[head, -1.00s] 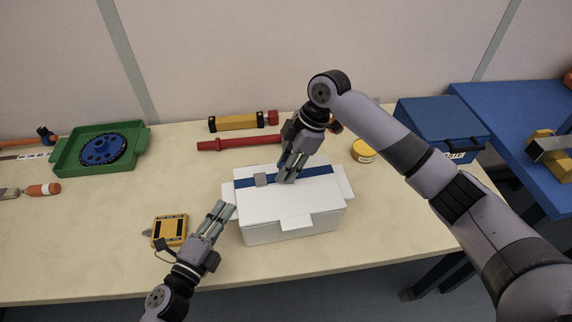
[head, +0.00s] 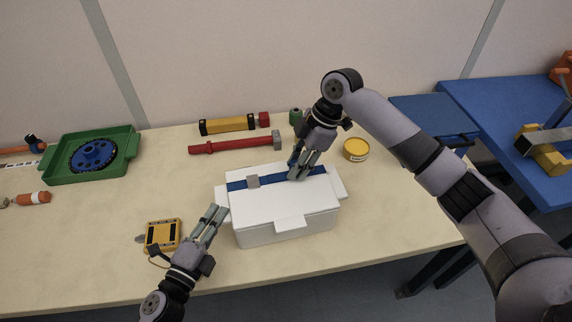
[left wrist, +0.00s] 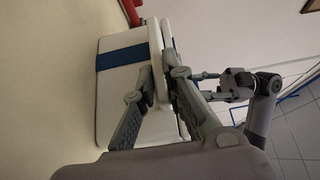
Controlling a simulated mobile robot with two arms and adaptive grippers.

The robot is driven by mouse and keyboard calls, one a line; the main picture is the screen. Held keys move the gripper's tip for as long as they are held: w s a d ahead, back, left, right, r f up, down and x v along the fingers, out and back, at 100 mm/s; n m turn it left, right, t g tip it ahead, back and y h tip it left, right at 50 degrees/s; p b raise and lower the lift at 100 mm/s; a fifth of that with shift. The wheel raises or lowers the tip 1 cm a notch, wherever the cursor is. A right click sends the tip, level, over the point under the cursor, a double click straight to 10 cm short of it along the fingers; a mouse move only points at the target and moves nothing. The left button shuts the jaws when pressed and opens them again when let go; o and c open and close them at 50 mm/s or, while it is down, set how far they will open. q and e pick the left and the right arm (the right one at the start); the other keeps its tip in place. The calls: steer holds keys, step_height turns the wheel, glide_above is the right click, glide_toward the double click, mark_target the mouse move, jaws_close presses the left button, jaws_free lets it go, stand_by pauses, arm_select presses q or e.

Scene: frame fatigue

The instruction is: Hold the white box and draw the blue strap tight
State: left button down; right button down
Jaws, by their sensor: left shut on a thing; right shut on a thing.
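The white box (head: 270,212) stands closed on the bench, with a blue strap (head: 274,181) across its lid and a grey buckle (head: 253,181) on the strap. My left gripper (head: 219,212) is shut on the lip at the box's left end. In the left wrist view its fingers (left wrist: 160,88) lie on both sides of the white lip, and the strap (left wrist: 122,57) runs down the box's side. My right gripper (head: 297,174) is shut on the strap, over the lid to the right of the buckle; its fingers hide part of the strap.
A yellow device (head: 163,235) lies close left of my left gripper. Behind the box lie a red-handled hammer (head: 230,146) and a yellow-black tool (head: 228,125). A yellow tin (head: 356,149) stands to the right. A green tray (head: 117,165) is at the left. Bare bench lies between.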

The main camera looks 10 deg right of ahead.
arm_select(q)
steer(key=shift+a+f, duration=0.25)
steer(key=shift+f, duration=0.1)
arm_select(e)
steer(key=shift+w+d, duration=0.1)
steer(key=shift+d, duration=0.15)
steer(key=c, duration=1.6)
jaws_free()
steer(key=o, duration=0.4)
steer(key=shift+a, duration=0.1)
steer(key=shift+c, duration=0.2)
arm_select(q)
steer(key=shift+d, duration=0.1)
arm_select(e)
steer(key=v, duration=1.2)
steer(key=shift+s, duration=0.2)
steer(key=shift+r, duration=0.1)
arm_select(q)
steer(key=c, duration=1.7)
jaws_free()
steer(key=shift+o, duration=0.6)
steer(key=shift+r, duration=0.2)
